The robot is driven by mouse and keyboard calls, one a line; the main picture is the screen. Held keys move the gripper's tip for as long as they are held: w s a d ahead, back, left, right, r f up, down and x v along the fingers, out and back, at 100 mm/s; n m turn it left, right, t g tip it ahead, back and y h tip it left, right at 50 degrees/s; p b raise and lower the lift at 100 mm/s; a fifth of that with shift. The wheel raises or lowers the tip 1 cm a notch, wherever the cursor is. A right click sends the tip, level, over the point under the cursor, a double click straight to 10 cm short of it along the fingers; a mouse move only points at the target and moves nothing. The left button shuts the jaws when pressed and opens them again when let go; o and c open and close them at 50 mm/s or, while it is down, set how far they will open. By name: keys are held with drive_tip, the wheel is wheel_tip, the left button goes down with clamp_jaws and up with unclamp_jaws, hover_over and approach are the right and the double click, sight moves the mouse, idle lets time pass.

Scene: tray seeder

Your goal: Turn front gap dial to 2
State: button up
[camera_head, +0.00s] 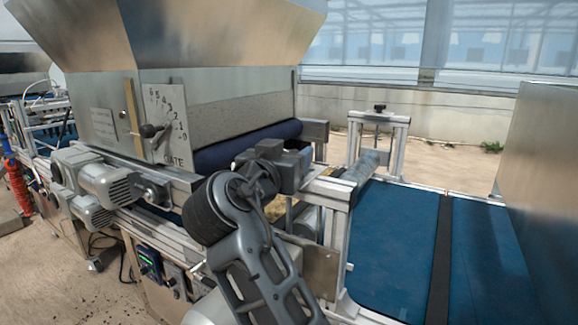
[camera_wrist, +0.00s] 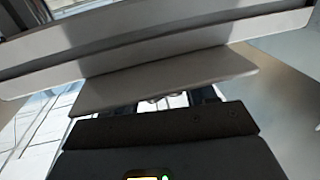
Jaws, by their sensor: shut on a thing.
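My gripper (camera_head: 288,168) is at the near side of the machine, by the end of the dark blue roller. In the wrist view its dark body fills the bottom, and its fingers (camera_wrist: 182,97) reach under a light grey plate (camera_wrist: 165,85). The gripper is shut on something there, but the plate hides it. No front gap dial can be made out in either view. A white scale plate marked GATE (camera_head: 170,110), with numbers and a black pointer knob (camera_head: 149,130), stands on the hopper's side, left of and apart from my gripper.
A steel hopper (camera_head: 215,35) rises above the dark blue roller (camera_head: 240,145). A blue belt (camera_head: 395,240) runs to the right, with a metal frame (camera_head: 378,125) across it. A motor (camera_head: 105,180) sticks out at left. A long metal rail (camera_wrist: 160,45) crosses the wrist view closely.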

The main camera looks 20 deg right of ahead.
idle(0.3)
drive_tip(key=o, duration=0.9)
drive_tip(key=shift+g, duration=0.3)
drive_tip(key=shift+b+v, duration=0.55)
drive_tip(key=shift+v, duration=3.35)
drive_tip(key=shift+f, duration=0.15)
